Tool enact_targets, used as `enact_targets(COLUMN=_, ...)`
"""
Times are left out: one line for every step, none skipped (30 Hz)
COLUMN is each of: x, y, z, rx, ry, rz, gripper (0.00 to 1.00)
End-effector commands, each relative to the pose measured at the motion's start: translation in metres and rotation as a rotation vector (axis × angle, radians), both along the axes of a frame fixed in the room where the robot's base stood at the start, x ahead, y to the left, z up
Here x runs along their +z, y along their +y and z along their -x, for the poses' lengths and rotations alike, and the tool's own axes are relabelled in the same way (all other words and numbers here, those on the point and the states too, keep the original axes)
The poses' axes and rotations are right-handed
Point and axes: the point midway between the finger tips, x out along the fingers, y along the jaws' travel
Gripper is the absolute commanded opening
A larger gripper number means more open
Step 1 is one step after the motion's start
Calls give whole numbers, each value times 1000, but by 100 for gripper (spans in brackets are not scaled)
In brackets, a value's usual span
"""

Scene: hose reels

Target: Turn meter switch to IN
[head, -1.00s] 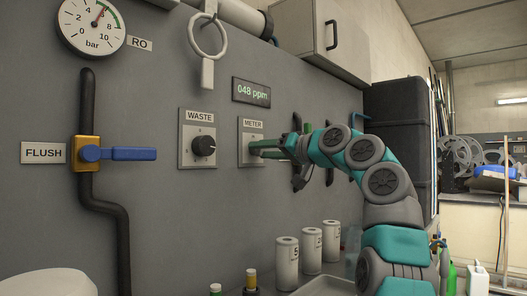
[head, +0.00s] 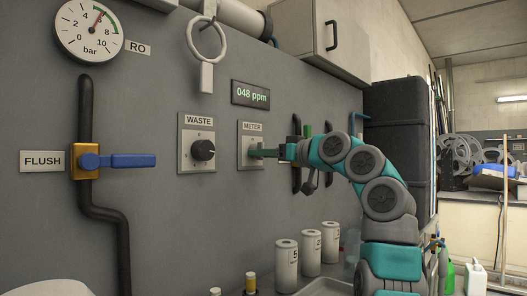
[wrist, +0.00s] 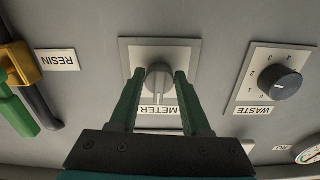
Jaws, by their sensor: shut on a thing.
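The meter switch (wrist: 158,80) is a small grey knob on a pale plate labelled METER (head: 252,127) on the grey wall panel. In the wrist view, the picture is upside down and the label sits below the knob, partly covered by a finger. My gripper (wrist: 160,78) has its two green fingers on either side of the knob and is shut on it.
The WASTE dial (head: 204,149) is just left of the meter plate. A display (head: 251,93) above reads 048 ppm. The blue FLUSH lever (head: 125,160) is farther left. White canisters (head: 311,252) stand below. A RESIN label (wrist: 57,60) and green handle are beside the plate in the wrist view.

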Motion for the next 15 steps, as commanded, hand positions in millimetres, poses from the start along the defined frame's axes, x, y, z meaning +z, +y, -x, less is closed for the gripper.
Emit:
enact_targets(x=0, y=0, z=-1, rx=-1, ry=-14, rz=13, gripper=0)
enact_targets(x=0, y=0, z=-1, rx=-1, ry=-23, rz=19, gripper=0)
enact_targets(x=0, y=0, z=-1, rx=-1, ry=-33, rz=27, gripper=0)
enact_targets(x=0, y=0, z=-1, rx=-1, ry=-41, rz=32, gripper=0)
enact_targets(x=0, y=0, z=-1, rx=-1, ry=-47, rz=37, gripper=0)
enact_targets(x=1, y=0, z=0, rx=-1, ry=-54, rz=42, gripper=0)
enact_targets(x=1, y=0, z=0, rx=-1, ry=-58, rz=45, gripper=0)
enact_targets(x=1, y=0, z=0, rx=-1, ry=-61, rz=47, gripper=0)
enact_targets(x=1, y=0, z=0, rx=-1, ry=-64, rz=49, gripper=0)
enact_targets(x=1, y=0, z=0, rx=-1, ry=-67, rz=51, gripper=0)
enact_targets(x=1, y=0, z=0, rx=-1, ry=-68, rz=52, gripper=0)
enact_targets(x=0, y=0, z=0, rx=-1, ry=-70, rz=53, gripper=0)
enact_targets(x=0, y=0, z=0, rx=-1, ry=-71, rz=54, gripper=0)
enact_targets(x=0, y=0, z=0, rx=-1, ry=-71, rz=54, gripper=0)
enact_targets(x=0, y=0, z=0, rx=-1, ry=-72, rz=55, gripper=0)
